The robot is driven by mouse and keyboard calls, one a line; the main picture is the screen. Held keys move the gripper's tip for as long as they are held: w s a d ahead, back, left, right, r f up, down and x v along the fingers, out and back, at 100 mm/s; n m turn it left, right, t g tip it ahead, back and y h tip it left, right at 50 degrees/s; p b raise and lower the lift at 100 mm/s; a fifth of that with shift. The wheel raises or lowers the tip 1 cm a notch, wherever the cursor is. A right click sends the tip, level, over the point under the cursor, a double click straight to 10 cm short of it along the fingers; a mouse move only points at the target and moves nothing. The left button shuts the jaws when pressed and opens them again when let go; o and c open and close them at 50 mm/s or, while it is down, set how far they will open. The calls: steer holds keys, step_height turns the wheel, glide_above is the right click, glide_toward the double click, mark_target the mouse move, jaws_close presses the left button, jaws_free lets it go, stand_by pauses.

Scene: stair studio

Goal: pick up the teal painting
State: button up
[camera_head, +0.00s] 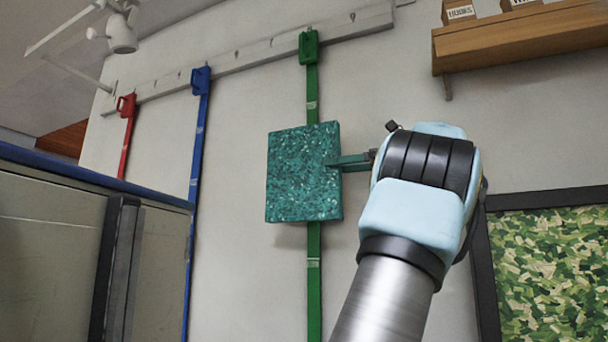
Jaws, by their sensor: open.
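The teal painting (303,173) is a square speckled panel in the middle of the view. It is upright in front of a green strap (313,270) on the wall. My gripper (343,162) is open at the painting's right edge, coming in from the right. Its fingers overlap that edge in the picture; I cannot tell whether they touch the painting. The far sides of the fingers and the back of the painting are hidden.
A blue strap (198,140) and a red strap (126,140) hang from the white rail (235,58). A grey cabinet (50,260) stands at the lower left. A wooden shelf (520,40) is at the upper right, above a black-framed camouflage picture (550,270).

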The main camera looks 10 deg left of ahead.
mark_target(323, 167)
steer(key=a, duration=0.2)
steer(key=w+a, duration=0.1)
steer(key=a, duration=0.1)
steer(key=shift+a+r+p, duration=0.1)
steer(key=shift+a+p, duration=0.1)
steer(key=shift+p, duration=0.2)
steer(key=shift+c, duration=0.2)
jaws_close()
stand_by(0.9)
